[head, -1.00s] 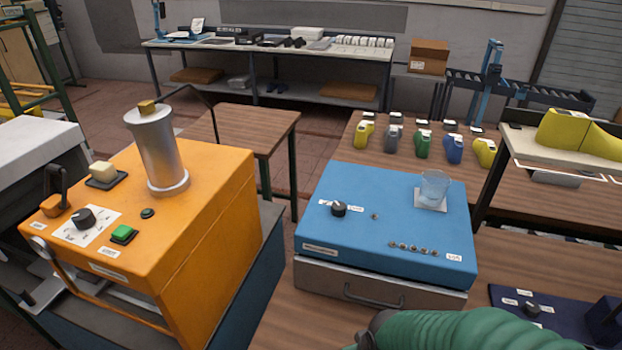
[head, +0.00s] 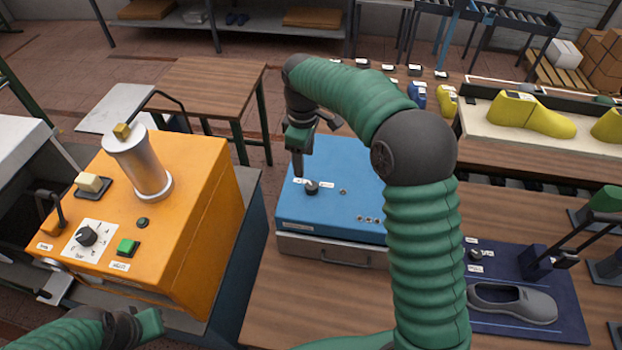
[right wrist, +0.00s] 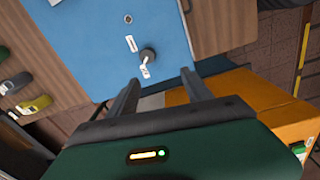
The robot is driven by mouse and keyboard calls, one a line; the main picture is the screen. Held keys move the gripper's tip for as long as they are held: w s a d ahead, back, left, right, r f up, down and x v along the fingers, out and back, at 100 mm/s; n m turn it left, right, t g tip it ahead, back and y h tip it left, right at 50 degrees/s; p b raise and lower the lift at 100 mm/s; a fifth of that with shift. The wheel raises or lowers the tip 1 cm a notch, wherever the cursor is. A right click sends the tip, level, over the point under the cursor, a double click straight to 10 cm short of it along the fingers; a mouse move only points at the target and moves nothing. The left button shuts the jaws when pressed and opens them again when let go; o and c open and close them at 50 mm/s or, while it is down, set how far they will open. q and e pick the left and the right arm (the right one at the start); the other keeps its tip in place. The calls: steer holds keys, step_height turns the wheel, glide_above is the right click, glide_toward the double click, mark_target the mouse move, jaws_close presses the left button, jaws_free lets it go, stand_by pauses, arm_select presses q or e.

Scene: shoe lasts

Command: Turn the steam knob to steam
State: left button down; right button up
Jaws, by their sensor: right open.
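The blue box (head: 300,212) stands on the wooden table. A black knob (head: 311,187) with small white labels beside it sits on its top; I cannot read them. My right gripper (head: 299,172) points down just behind and left of the knob, apart from it. In the right wrist view the knob (right wrist: 148,55) lies just beyond the open, empty fingers (right wrist: 160,84). My left gripper (head: 145,324) is low at the left, in front of the orange machine; its jaws are not clear. My right arm hides the box's right part.
The orange machine (head: 205,215) on the left carries a metal cylinder (head: 140,165), a dial knob (head: 86,236) and a green button (head: 128,246). At the right lie a navy board (head: 555,315) with a grey shoe shape (head: 512,303) and yellow lasts (head: 530,115).

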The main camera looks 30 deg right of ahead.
steer(key=w+d+r+n, duration=0.1)
steer(key=w+d+r, duration=0.1)
steer(key=d, duration=0.2)
steer(key=p, duration=0.2)
glide_toward(312, 185)
steer(key=shift+n, duration=0.3)
steer(key=f, duration=0.3)
steer(key=f+p, duration=0.1)
steer(key=f, duration=0.1)
steer(key=f+p, duration=0.1)
steer(key=f, duration=0.2)
steer(key=shift+w+d+f, duration=0.2)
steer(key=shift+d+f, duration=0.1)
steer(key=shift+f, duration=0.05)
steer(key=shift+a, duration=0.3)
steer(key=shift+c, duration=1.8)
arm_select(q)
steer(key=v, duration=0.4)
steer(key=shift+w+a+r, duration=0.1)
steer(key=shift+w+r, duration=0.05)
steer(key=shift+w, duration=0.1)
arm_select(e)
steer(key=shift+d, duration=0.1)
jaws_close()
